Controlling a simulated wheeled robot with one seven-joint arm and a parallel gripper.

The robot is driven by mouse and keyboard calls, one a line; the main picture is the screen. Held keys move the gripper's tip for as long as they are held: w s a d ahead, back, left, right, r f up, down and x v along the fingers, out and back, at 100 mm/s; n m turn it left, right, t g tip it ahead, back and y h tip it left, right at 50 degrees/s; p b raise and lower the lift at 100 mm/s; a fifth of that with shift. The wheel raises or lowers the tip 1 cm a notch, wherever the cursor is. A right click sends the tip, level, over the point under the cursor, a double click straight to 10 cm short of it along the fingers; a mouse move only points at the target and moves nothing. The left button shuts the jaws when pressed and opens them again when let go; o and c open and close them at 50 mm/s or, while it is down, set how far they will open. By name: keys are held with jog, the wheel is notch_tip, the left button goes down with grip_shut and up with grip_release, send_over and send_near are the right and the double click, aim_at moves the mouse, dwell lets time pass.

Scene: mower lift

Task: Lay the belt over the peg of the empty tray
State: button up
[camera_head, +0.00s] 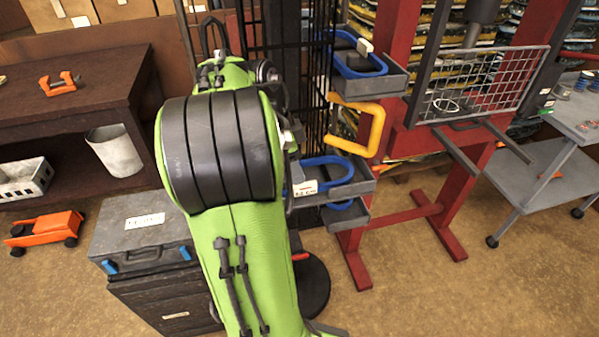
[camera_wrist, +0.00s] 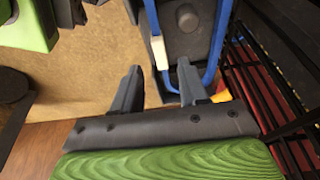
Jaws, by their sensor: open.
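In the wrist view a blue belt (camera_wrist: 219,45) loops around the round peg (camera_wrist: 187,17) of a dark grey tray (camera_wrist: 185,45). A pale tag (camera_wrist: 159,50) sits on the belt's left strand. My gripper (camera_wrist: 160,82) is open, its two fingertips apart, with the tagged strand lying between them in the picture; contact cannot be told. In the head view a tagged blue belt (camera_head: 345,66) lies on the upper tray (camera_head: 393,81), and another (camera_head: 330,163) on a lower tray (camera_head: 362,182). My arm hides my gripper there. I cannot make out an empty tray.
A yellow C-shaped piece (camera_head: 375,135) stands out between the trays. A black wire rack (camera_head: 290,50) is close behind. A red press frame (camera_head: 400,60) with a mesh guard (camera_head: 485,85) stands right. A grey toolbox (camera_head: 140,235) is left. Floor at front right is clear.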

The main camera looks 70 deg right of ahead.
jog(key=p+v, duration=0.2)
jog(key=v, duration=0.4)
jog(key=shift+r, duration=0.2)
jog(key=shift+w+a, duration=0.1)
jog(key=shift+w, duration=0.1)
jog(key=w+a+r+n+t+h, duration=0.1)
jog(key=w+a+n+t, duration=0.3)
jog(key=a+n, duration=0.45)
jog(key=w+a+n+t, duration=0.1)
jog(key=w+a+n, duration=0.4)
jog(key=a+n, duration=0.35)
jog(key=s+a+f+n+t+y, duration=0.2)
jog(key=a+n+t, duration=0.1)
jog(key=a+n, duration=1)
jog(key=shift+s+a+f+y, duration=0.2)
jog(key=shift+a+y, duration=0.2)
jog(key=shift+a, duration=0.8)
